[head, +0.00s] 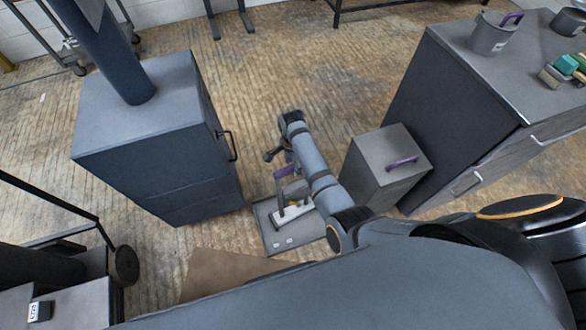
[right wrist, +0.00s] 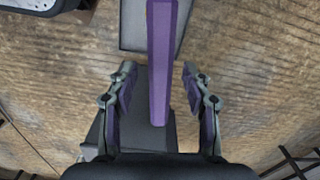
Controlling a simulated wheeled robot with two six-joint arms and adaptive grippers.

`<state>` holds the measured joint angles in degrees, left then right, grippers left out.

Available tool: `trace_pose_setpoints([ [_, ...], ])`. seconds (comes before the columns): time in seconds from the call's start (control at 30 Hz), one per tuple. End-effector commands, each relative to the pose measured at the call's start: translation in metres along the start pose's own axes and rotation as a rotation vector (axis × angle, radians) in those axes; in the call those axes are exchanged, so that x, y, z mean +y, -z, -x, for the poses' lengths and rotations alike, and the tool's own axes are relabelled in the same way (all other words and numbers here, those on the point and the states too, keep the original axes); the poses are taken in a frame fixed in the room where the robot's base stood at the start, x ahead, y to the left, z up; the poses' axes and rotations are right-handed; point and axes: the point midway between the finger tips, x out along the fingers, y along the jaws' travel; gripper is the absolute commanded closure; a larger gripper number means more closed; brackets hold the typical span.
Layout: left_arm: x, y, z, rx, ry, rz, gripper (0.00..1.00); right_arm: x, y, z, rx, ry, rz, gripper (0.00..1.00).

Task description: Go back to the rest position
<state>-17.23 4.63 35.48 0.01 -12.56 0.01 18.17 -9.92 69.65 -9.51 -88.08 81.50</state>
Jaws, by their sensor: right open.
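My right arm reaches out over the floor in the head view. Its gripper (head: 277,155) is partly hidden by the arm, just above a purple handle (head: 285,171). The handle belongs to a pale upright piece (head: 291,213) on a grey tray (head: 272,236). In the right wrist view my right gripper (right wrist: 158,72) is open. Its two fingers stand either side of a purple bar (right wrist: 162,35), with a gap visible on each side. My left gripper is not in view.
A dark cabinet (head: 150,150) stands left of the arm. A grey box (head: 375,182) with a purple handle stands close to its right. A larger cabinet (head: 440,110) at right carries a grey bucket (head: 488,38). Wooden floor (head: 330,85) is clear beyond.

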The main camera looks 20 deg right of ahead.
Motion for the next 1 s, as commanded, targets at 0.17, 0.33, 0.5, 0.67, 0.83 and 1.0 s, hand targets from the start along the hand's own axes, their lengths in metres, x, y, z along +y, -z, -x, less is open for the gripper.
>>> trace_pose_setpoints([
  [0.17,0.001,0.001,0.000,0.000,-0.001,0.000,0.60,-0.001,0.000,0.029,0.000,0.003,0.000,0.51],
  [0.33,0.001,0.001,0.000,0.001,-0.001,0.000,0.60,0.000,0.001,0.038,0.001,0.001,0.001,0.51],
  [0.5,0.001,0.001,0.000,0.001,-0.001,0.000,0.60,0.000,0.000,0.038,0.001,0.001,0.001,0.51],
  [0.67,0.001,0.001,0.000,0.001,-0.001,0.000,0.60,0.002,0.002,0.037,0.002,0.003,0.010,0.51],
  [0.83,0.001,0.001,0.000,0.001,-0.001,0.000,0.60,0.050,0.033,0.031,0.042,0.048,0.238,0.51],
  [1.0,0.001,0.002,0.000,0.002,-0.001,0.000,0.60,0.113,0.060,0.049,0.131,0.104,0.627,0.51],
])
